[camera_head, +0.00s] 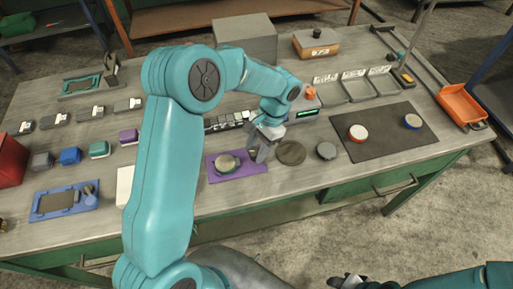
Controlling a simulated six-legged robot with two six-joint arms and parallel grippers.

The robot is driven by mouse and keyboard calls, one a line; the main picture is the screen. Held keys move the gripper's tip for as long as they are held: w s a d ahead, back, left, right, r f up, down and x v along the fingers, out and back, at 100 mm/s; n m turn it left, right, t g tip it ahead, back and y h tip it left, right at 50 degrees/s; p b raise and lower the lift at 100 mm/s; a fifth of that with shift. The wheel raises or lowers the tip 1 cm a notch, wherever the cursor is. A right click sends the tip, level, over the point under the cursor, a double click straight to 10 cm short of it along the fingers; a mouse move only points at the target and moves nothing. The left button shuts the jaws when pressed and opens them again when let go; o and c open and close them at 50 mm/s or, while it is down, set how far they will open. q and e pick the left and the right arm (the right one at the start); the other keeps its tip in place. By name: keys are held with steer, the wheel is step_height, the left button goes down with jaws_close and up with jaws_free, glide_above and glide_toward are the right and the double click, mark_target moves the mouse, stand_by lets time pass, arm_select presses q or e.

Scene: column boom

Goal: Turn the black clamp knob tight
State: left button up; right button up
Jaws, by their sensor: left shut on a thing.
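A purple plate (222,177) lies on the workbench with a round pale part (227,163) on it. My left gripper (255,156) points down at the plate's right side, just right of the round part. It is shut on a small dark thing there, which looks like the black clamp knob (252,153); the fingers hide most of it. My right gripper (346,281) is at the bottom edge, low in front of the bench and away from the plate. Its fingers are too small and cut off to read.
Right of the plate lie a dark round disc (290,152) and a small grey puck (326,150). A dark mat (385,137) holds a red and a blue puck. A blue fixture (64,201) lies at left. Behind are grey trays (356,89) and a grey box (246,38).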

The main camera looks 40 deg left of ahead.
arm_select(q)
steer(key=shift+m+y, duration=0.4)
steer(key=shift+m, duration=0.5)
steer(key=o, duration=1)
steer(key=shift+s, duration=0.1)
steer(key=shift+o, duration=0.2)
steer(key=shift+r, duration=0.1)
steer(key=shift+w+d+r, duration=0.1)
steer(key=shift+w+r, duration=0.2)
steer(key=v, duration=1.5)
steer(key=shift+r, duration=0.3)
steer(key=shift+s, duration=0.1)
